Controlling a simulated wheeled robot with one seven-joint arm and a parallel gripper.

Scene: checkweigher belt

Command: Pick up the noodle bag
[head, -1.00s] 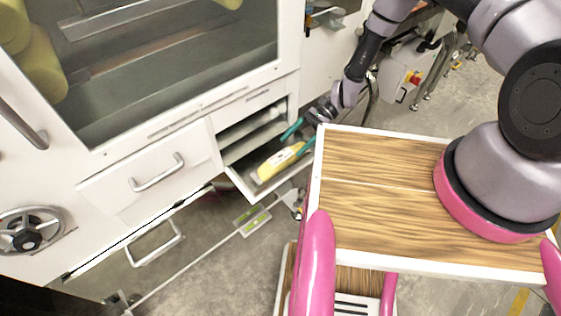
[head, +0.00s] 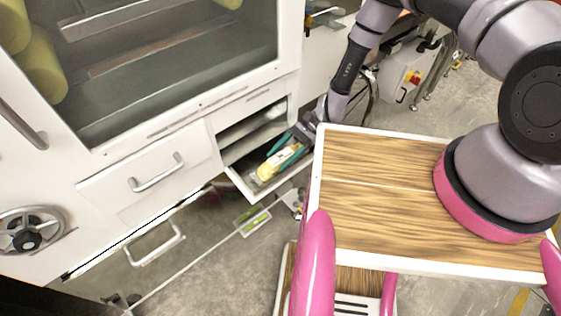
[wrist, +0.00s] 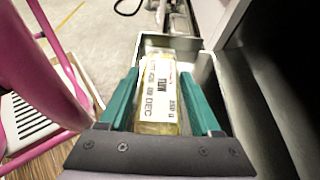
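The noodle bag (head: 268,170) is a pale yellow pack with a white printed label. It lies in a small open tray low on the white machine, left of my wooden deck in the head view. My gripper (head: 281,150) reaches down into this tray with its two teal fingers on either side of the bag. In the wrist view the bag (wrist: 158,95) lies lengthwise between the open fingers (wrist: 158,74), with a gap visible on the right side. Contact on the left side is hard to tell.
The tray's pale wall (wrist: 165,41) stands close beyond the bag. A dark compartment (wrist: 262,105) opens at the right in the wrist view.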

